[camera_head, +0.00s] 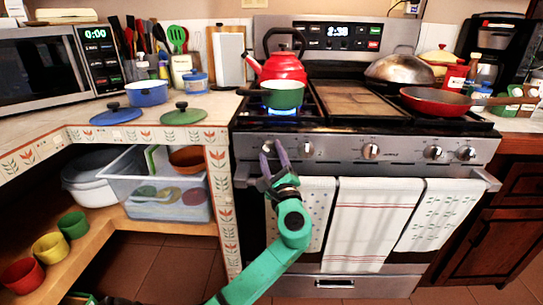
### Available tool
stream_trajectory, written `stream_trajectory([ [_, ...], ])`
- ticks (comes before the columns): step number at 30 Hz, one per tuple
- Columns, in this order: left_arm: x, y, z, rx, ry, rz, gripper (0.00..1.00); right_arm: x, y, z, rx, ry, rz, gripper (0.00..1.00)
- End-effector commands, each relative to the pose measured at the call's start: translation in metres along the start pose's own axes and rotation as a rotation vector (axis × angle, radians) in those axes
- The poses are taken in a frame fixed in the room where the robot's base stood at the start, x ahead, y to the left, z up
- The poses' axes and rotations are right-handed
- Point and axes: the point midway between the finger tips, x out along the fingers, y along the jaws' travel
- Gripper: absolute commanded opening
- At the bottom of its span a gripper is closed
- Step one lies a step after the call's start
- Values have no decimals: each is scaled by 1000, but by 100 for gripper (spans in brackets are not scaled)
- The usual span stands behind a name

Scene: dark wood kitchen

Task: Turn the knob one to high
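My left gripper (272,153) is at the stove's front panel, at its far left end. A second knob (307,149) is just to the right. A green pot (282,95) sits on the left front burner, with a blue flame (282,111) under it. My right gripper is not in view.
The oven handle (405,179) with several towels runs below the knobs, close to my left wrist. A red kettle (284,68) stands behind the pot. A red pan (436,101) is on the right of the stove. The tiled counter edge (217,160) is to the left.

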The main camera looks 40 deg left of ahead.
Motion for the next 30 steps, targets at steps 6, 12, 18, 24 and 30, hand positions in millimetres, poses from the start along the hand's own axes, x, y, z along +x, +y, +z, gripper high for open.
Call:
stream_trajectory([
  [6,0,1,-1,2,2,1,89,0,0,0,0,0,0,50],
  [12,0,1,0,14,1,-4,89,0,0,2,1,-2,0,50],
  [18,2,0,3,277,1,-113,89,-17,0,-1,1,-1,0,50],
  [24,4,-4,10,756,2,-315,89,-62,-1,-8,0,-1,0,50],
  [30,-51,20,5,733,5,-304,89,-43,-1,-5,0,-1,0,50],
])
